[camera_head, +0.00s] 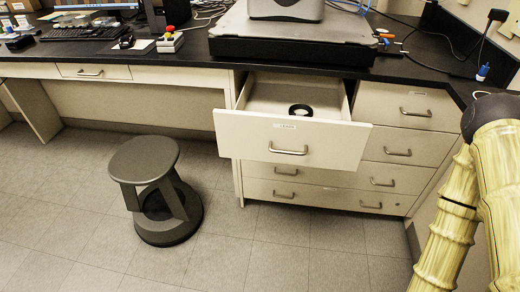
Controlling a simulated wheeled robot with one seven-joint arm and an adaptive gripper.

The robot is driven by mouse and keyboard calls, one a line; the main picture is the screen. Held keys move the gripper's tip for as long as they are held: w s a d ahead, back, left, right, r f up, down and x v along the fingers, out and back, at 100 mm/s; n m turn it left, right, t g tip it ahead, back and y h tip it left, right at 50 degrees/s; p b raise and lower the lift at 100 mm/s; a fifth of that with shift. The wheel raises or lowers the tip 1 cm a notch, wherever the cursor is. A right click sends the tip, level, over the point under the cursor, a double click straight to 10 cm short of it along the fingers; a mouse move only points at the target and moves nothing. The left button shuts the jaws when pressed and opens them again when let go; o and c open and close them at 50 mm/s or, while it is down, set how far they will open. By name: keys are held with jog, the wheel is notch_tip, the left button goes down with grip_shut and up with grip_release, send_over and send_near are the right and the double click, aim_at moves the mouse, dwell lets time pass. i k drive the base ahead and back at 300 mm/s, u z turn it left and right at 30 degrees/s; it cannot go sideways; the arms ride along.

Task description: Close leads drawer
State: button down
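The leads drawer (335,143) is pulled well out of the white cabinet under the black counter. A small label shows near the top of its front, above a metal bar handle (289,151). A dark ring-shaped roll (300,110) lies inside the drawer near its front. A yellow bamboo-textured arm, mine, shows at the lower right, apart from the drawer. My gripper is not in this view.
A dark round stool (146,160) stands on the floor left of the drawer. Other closed drawers (409,145) are beside and below it. A black instrument base (292,48) sits on the counter above. Tiled floor in front is clear.

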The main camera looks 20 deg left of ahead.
aim_at(260, 128)
jog(key=z, duration=0.1)
jog(key=k, duration=2.15)
jog(key=u, duration=0.5)
jog(key=i, duration=1.65)
jog(key=u, duration=0.05)
